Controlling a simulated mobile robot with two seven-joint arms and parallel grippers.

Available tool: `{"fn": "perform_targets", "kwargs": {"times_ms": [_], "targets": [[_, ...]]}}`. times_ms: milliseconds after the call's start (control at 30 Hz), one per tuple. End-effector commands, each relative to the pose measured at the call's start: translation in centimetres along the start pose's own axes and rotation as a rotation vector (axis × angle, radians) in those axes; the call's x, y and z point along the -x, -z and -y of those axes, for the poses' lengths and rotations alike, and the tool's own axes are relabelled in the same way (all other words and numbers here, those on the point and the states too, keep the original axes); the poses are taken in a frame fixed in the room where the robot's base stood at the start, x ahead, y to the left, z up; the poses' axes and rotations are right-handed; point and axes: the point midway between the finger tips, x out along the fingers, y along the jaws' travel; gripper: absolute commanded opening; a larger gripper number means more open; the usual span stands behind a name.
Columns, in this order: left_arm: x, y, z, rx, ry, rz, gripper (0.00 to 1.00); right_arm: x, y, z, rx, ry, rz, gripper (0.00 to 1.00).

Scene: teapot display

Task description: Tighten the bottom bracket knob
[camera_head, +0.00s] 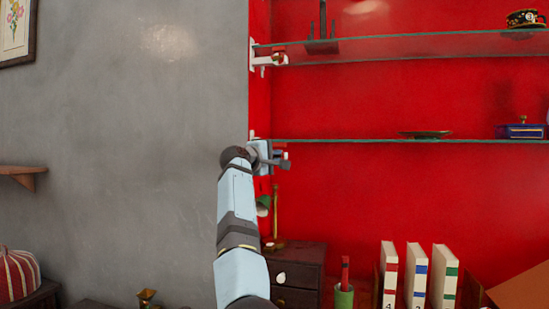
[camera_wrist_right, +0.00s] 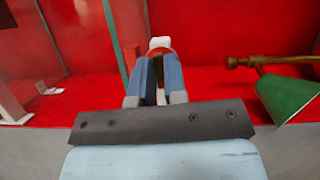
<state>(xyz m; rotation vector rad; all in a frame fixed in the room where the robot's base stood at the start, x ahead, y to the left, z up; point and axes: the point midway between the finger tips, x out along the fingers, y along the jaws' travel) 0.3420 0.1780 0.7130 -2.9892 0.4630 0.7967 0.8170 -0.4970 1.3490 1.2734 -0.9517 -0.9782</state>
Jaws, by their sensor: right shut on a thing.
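The bottom bracket is a white fitting (camera_head: 252,135) at the left end of the lower glass shelf (camera_head: 370,141). My right gripper (camera_head: 279,161) is just below that shelf end, mostly covering the bracket. A small reddish part beside the fingers appears to be the bracket knob (camera_head: 285,154). In the right wrist view, my two blue fingers (camera_wrist_right: 159,62) are closed around the dark reddish knob (camera_wrist_right: 160,52), with the white bracket (camera_wrist_right: 160,42) showing just beyond it. The fingers hide most of the knob. My left gripper is not in view.
The upper glass shelf (camera_head: 400,46) has its own white bracket (camera_head: 254,56). A green lamp shade (camera_head: 263,206) on a brass stand is close below my right arm; it also shows in the wrist view (camera_wrist_right: 290,105). A dark drawer cabinet (camera_head: 297,270) and white books (camera_head: 416,275) are lower down.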

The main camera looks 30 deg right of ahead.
Motion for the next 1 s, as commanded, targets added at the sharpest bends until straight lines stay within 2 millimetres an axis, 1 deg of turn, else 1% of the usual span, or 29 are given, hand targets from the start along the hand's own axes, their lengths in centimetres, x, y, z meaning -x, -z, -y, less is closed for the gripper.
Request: {"fn": "perform_targets", "kwargs": {"times_ms": [33,67,100,133,167,433,567,667,900,1000], "targets": [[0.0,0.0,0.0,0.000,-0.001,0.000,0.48,0.0,0.1,0.0,0.001,0.000,-0.001,0.00],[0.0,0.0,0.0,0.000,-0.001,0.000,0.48,0.0,0.0,0.0,0.001,0.000,-0.001,0.15],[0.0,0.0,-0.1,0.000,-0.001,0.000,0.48,0.0,0.0,0.0,0.001,0.000,-0.001,0.24],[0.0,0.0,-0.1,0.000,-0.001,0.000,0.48,0.0,0.0,0.0,0.001,0.000,-0.001,0.31],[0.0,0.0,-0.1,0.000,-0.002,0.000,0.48,0.0,0.0,0.0,0.001,0.000,-0.001,0.35],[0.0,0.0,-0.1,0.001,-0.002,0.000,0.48,0.1,0.0,0.0,0.001,-0.001,0.000,0.35],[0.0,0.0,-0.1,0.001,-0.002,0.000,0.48,1.0,0.1,0.0,0.001,-0.002,-0.001,0.35],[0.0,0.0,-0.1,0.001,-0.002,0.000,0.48,2.7,0.1,0.0,0.000,-0.001,-0.003,0.35],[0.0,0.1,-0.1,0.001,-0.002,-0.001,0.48,8.3,0.1,0.1,0.001,0.000,-0.003,0.35],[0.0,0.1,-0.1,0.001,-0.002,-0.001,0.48,10.4,0.1,0.0,0.000,-0.001,-0.003,0.35]]}}
